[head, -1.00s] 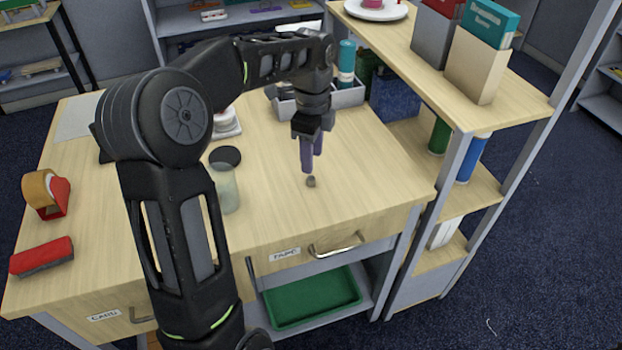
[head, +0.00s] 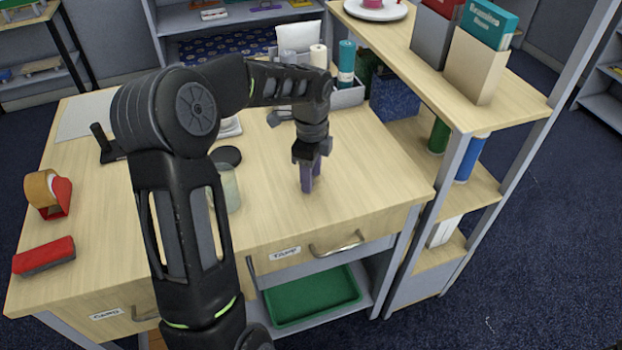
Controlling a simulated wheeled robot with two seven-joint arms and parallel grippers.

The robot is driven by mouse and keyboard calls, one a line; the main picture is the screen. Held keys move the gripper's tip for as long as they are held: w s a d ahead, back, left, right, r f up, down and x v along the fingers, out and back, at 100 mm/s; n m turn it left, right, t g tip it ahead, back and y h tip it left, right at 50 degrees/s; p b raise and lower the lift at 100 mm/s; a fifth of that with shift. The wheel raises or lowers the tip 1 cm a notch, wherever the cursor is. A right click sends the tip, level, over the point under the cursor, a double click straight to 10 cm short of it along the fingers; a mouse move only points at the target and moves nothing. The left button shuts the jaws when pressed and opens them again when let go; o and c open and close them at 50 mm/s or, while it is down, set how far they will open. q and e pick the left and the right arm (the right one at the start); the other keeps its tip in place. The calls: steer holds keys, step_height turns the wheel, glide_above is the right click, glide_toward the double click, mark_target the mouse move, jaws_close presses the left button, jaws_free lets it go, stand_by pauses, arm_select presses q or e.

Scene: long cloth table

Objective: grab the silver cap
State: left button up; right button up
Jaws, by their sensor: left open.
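My left gripper (head: 311,181) points down at the table, with its purple fingers low over the wooden top near the front right. It is open, with the fingers a little apart. The small silver-grey cap does not show now; the fingers cover the place where it lay. I cannot tell whether it sits between them or beside them. My right gripper is not in view.
A clear glass jar (head: 229,190) and a dark round lid (head: 226,155) stand left of the gripper, close to my forearm. A red tape dispenser (head: 57,197) and a red stapler-like object (head: 44,256) lie at the left. A shelf unit (head: 480,130) borders the right.

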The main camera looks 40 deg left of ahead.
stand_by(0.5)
arm_select(q)
jaws_close()
stand_by(0.4)
